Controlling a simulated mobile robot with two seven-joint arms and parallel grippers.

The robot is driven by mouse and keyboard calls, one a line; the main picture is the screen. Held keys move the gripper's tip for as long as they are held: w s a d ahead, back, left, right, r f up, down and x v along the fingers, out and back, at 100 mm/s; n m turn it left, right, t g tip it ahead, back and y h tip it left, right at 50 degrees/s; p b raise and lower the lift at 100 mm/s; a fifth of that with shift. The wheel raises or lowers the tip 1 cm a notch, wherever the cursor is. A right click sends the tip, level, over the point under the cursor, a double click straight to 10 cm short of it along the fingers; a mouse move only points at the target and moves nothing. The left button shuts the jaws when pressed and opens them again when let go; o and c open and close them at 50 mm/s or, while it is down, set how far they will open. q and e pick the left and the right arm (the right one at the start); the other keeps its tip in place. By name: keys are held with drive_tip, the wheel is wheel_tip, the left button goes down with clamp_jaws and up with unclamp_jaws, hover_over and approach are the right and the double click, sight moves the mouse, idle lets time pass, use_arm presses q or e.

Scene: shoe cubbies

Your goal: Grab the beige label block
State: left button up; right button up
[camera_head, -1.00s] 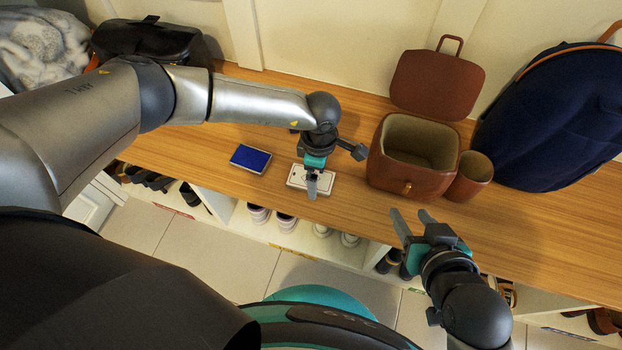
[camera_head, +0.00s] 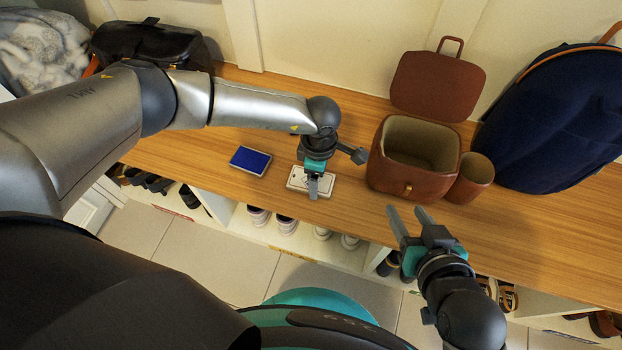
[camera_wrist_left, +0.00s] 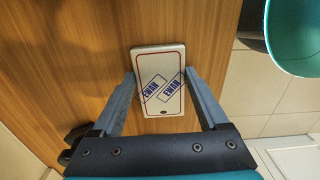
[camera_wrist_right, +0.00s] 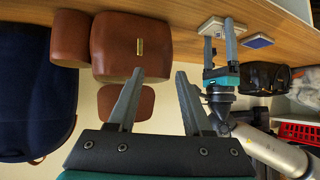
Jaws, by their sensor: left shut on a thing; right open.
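The beige label block (camera_wrist_left: 160,62) is a flat pale slab with a thin red border and two blue EWAN stamps, lying on the wooden bench top. It also shows in the head view (camera_head: 326,182), partly covered by my left gripper (camera_head: 314,187). In the left wrist view my left gripper (camera_wrist_left: 158,75) is shut on the block, one finger along each long side.
A blue ink pad (camera_head: 250,160) lies left of the block. An open brown leather box (camera_head: 400,180) and a brown cup (camera_head: 470,176) stand to the right, before a navy backpack (camera_head: 555,120). A black bag (camera_head: 150,45) sits back left. Shoes fill cubbies below.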

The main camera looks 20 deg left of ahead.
use_arm(q)
drive_tip(key=c, duration=0.3)
drive_tip(key=shift+r, duration=0.15)
